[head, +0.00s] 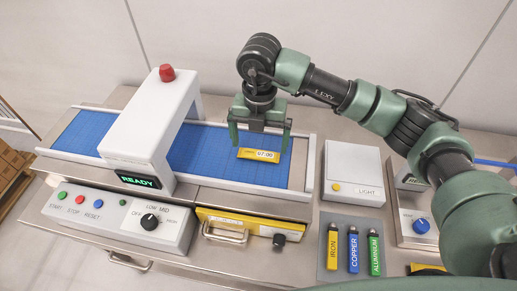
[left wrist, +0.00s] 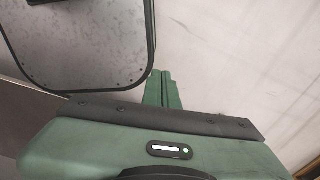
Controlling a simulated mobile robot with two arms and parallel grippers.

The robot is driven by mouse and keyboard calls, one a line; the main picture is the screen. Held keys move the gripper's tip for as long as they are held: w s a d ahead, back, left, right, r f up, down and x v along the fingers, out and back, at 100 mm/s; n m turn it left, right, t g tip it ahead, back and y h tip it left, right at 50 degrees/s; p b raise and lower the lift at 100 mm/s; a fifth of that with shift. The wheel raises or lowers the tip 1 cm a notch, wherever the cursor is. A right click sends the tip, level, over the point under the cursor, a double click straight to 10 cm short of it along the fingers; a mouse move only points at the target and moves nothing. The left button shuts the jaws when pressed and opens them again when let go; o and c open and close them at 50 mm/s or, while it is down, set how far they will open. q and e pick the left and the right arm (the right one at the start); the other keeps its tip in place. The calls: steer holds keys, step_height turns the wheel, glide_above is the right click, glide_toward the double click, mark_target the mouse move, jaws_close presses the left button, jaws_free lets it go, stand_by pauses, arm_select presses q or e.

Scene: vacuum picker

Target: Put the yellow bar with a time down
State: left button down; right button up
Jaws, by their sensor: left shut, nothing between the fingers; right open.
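The yellow bar (head: 246,153) with the time 07:00 on a white panel lies on the blue belt (head: 200,150), right of the white arch. My right gripper (head: 259,147) is open, pointing down, with one finger near each end of the bar. Whether the fingers touch the bar or hang just above it, I cannot tell. My left gripper (left wrist: 163,90) is shut and empty in the left wrist view; it is not in the head view.
A white arch (head: 150,130) reading READY spans the belt. A control box (head: 120,218) with buttons and a knob stands in front. A LIGHT box (head: 352,170) is at right.

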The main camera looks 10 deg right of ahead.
mark_target(259, 153)
step_height(259, 153, down, 3)
steer(key=shift+a+f+p, duration=0.1)
steer(key=shift+p, duration=0.4)
steer(key=shift+f, duration=0.15)
steer(key=shift+c, duration=0.3)
steer(key=shift+w, duration=0.1)
steer(key=c, duration=1.2)
arm_select(q)
steer(key=shift+w+d+r, duration=0.1)
steer(key=shift+w+r, duration=0.85)
steer(key=shift+r, duration=0.05)
arm_select(e)
steer(key=shift+c, duration=0.2)
